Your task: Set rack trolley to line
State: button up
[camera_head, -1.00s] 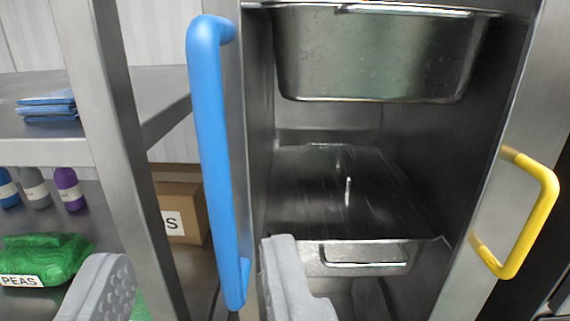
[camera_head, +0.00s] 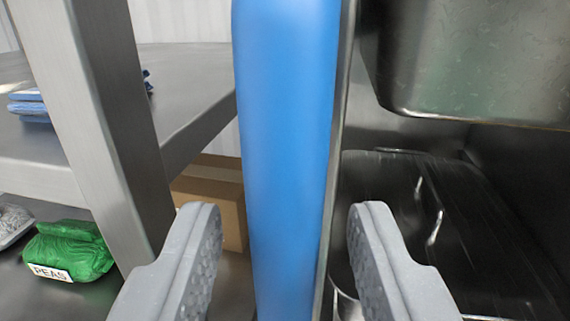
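The rack trolley (camera_head: 346,120) is a steel frame holding metal pans, seen close up on the right. Its blue vertical handle (camera_head: 285,130) fills the middle of the view. My gripper (camera_head: 287,215) is open, with one grey finger on each side of the blue handle. Gaps show between both fingers and the handle, and I cannot tell whether either finger touches it. A deep steel pan (camera_head: 465,60) sits in an upper slot, and a lower pan with a dark, shiny top (camera_head: 440,220) sits beneath. The handle's ends are out of view.
A steel shelf unit stands on the left, with a thick upright post (camera_head: 100,110). Folded blue cloths (camera_head: 30,105) lie on its upper shelf (camera_head: 190,90). Below are a green bag labelled PEAS (camera_head: 70,250) and a brown cardboard box (camera_head: 215,205). The post stands close to my left finger.

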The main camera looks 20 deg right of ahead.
jog(key=shift+x, duration=0.9)
grip_shut()
jog(key=shift+a, duration=0.25)
jog(key=shift+s, duration=0.1)
